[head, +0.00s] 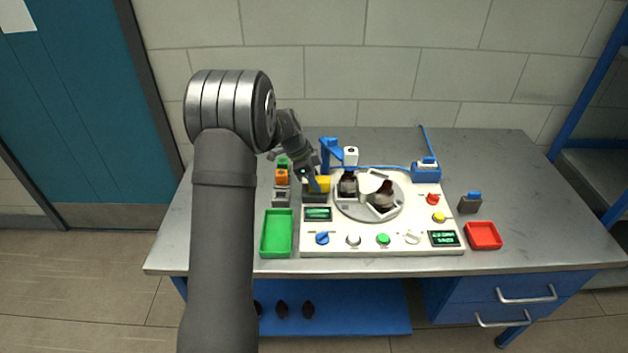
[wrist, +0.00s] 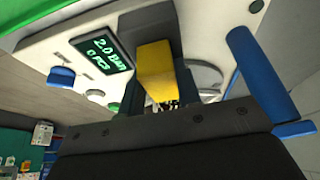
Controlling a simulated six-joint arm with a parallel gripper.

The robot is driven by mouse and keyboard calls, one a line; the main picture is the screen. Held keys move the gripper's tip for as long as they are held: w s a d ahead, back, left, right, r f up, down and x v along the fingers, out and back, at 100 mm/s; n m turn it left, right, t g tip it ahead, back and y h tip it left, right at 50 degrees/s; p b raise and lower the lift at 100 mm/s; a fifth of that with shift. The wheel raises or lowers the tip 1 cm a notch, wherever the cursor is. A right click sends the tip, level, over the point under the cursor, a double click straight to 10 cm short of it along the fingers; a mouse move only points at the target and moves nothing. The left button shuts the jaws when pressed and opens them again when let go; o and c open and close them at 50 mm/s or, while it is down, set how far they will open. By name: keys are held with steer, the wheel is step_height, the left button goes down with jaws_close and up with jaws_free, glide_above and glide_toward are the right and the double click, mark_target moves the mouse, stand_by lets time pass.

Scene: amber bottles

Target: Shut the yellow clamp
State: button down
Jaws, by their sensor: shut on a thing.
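The yellow clamp (head: 324,184) sits at the left rear part of the cream control panel, left of the round turntable (head: 346,212). In the wrist view the yellow clamp (wrist: 154,70) is a yellow block beside a lit display, above a dark base. My gripper (head: 315,184) comes down from the upper left and reaches the clamp. In the wrist view my gripper (wrist: 162,106) is shut on the clamp, and its fingertips are largely hidden. The turntable holds dark amber bottles (head: 384,197). I cannot tell the clamp's exact angle.
A green tray (head: 277,234) lies left of the panel and a red tray (head: 483,236) right of it. A blue post (head: 327,152) stands close behind the clamp. Small orange and green blocks (head: 282,176) are left of my gripper. The table's right end is clear.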

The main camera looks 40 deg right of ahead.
mark_target(325, 179)
steer(key=shift+s+d, duration=1.15)
steer(key=c, duration=1.1)
jaws_free()
steer(key=shift+o, duration=0.3)
steer(key=shift+r, duration=0.1)
steer(key=v, duration=1.7)
steer(key=shift+r, duration=0.1)
